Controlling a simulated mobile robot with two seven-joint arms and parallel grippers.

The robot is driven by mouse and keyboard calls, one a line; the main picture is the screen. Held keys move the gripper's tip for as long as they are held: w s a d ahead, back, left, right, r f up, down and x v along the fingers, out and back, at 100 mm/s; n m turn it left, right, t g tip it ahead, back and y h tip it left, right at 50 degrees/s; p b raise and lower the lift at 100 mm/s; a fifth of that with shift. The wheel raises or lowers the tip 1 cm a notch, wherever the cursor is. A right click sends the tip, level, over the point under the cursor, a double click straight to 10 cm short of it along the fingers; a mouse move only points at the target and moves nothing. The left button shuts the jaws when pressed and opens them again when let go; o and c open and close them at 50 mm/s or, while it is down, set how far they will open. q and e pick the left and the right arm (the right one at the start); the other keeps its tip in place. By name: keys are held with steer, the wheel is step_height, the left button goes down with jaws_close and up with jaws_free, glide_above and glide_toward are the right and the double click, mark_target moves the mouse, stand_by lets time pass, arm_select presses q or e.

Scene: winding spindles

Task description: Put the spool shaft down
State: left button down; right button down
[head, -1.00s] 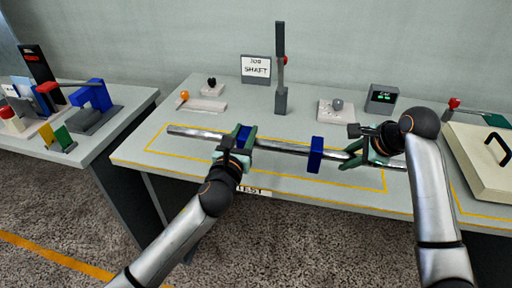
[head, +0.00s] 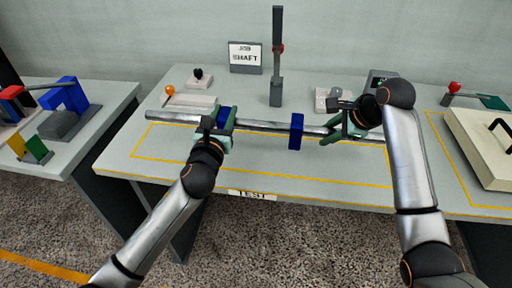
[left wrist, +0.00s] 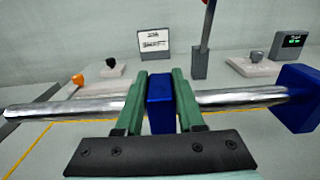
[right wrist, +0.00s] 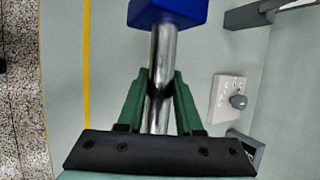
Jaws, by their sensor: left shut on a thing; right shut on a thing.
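The spool shaft (head: 265,125) is a silver bar with two blue collars, held roughly level across the table (head: 280,168). My left gripper (head: 228,118) is shut on the left blue collar; in the left wrist view its green fingers flank that collar (left wrist: 160,103). My right gripper (head: 335,132) is shut on the bare bar right of the right collar (head: 296,131). The right wrist view shows the bar (right wrist: 163,55) between the green fingers. In the head view the shaft overlaps the back line of the yellow outline. I cannot tell its height above the table.
A dark upright post (head: 276,60) and a shaft sign (head: 245,57) stand behind the shaft. An orange-knobbed plate (head: 188,104) and a grey-knobbed plate (head: 328,100) sit at the back. A beige box (head: 485,150) is at right. The outlined area in front is clear.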

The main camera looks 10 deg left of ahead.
arm_select(q)
steer(key=shift+a+r, duration=0.1)
steer(key=shift+r, duration=0.05)
arm_select(e)
steer(key=shift+f, duration=0.1)
stand_by(0.4)
